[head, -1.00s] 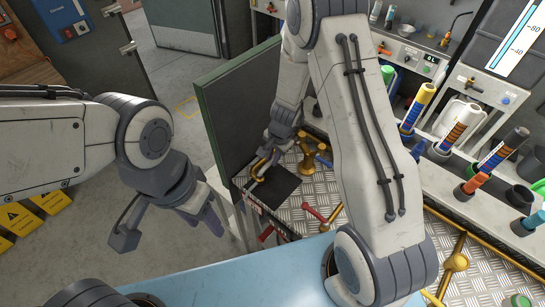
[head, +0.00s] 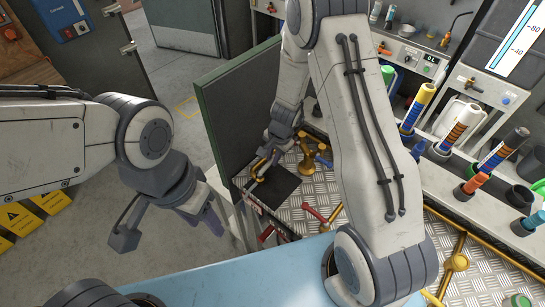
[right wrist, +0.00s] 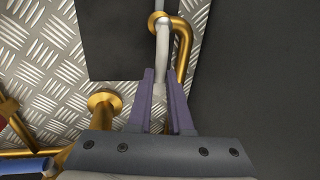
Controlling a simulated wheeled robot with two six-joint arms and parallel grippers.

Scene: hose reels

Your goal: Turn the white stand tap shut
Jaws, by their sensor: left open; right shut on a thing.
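The white stand tap shows in the right wrist view as a white lever (right wrist: 161,68) on a brass pipe (right wrist: 184,45). My right gripper (right wrist: 161,100) is shut on the lever's near end, its two purple fingers on either side. In the head view my right gripper (head: 265,153) is small and partly behind my own arm, over the metal floor beside the green panel; the white lever cannot be made out there. My left gripper (head: 168,228) is open and empty, over the grey floor at the left, far from the tap.
A dark green panel (head: 235,125) stands just left of the tap. A black mat (head: 278,186) lies on the tread plate. Other brass fittings (head: 312,152) and a red lever (head: 315,213) are close by. A bench with coloured tubes (head: 455,130) is at the right.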

